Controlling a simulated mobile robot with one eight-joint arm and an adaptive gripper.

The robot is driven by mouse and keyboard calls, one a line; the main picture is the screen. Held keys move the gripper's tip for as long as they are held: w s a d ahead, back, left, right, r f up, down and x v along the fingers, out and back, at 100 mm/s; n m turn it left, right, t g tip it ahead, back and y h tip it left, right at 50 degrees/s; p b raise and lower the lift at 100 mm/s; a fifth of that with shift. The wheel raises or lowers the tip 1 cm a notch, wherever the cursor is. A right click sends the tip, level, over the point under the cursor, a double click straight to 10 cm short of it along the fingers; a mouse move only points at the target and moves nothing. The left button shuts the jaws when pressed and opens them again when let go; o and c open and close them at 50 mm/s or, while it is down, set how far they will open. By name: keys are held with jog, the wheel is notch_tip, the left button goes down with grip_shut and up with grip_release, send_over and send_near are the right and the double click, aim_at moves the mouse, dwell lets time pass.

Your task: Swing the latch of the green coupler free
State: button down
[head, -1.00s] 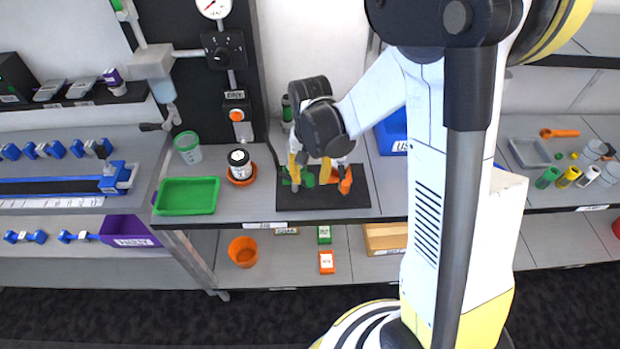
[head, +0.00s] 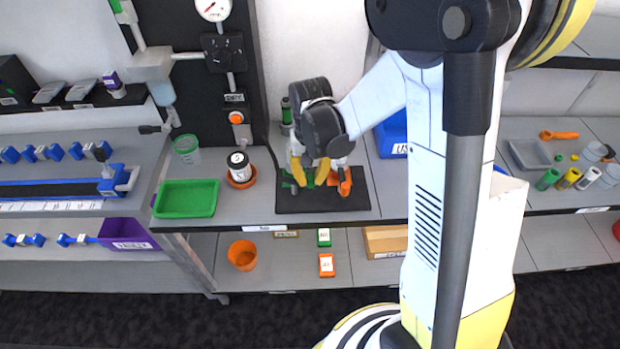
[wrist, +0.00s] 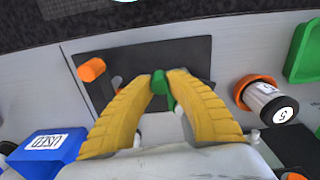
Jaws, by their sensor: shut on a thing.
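The green coupler (head: 308,180) stands on the black mat (head: 350,205) on the bench, partly hidden by my fingers. My gripper (head: 310,181) reaches down over it from above. In the wrist view, my yellow fingertips (wrist: 162,78) are shut on a green part of the coupler (wrist: 159,83). I cannot tell whether that part is the latch, or how far the latch is swung. An orange coupler (head: 345,184) stands just to the right on the same mat; it also shows at the left of the wrist view (wrist: 92,69).
Left of the mat are a black-and-white jar (head: 239,164) in an orange dish and a green tray (head: 186,198). A blue bin (head: 392,134) stands to the right behind. A dark panel with a gauge (head: 213,8) rises behind the bench.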

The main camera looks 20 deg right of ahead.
jog(key=c, duration=1.3)
grip_release()
jog(key=shift+r, duration=0.1)
notch_tip(320, 180, up, 12)
jog(key=shift+f, duration=0.1)
jog(key=s+r+n+t+b, duration=0.1)
jog(key=s+t, duration=0.1)
jog(key=s, duration=0.2)
jog(key=s+r+n+t+b, duration=0.1)
jog(key=s+t, duration=0.1)
jog(key=s, duration=0.2)
jog(key=s+r+n+t+b, duration=0.1)
jog(key=s+t, duration=0.2)
jog(key=s, duration=0.2)
jog(key=shift+a, duration=0.15)
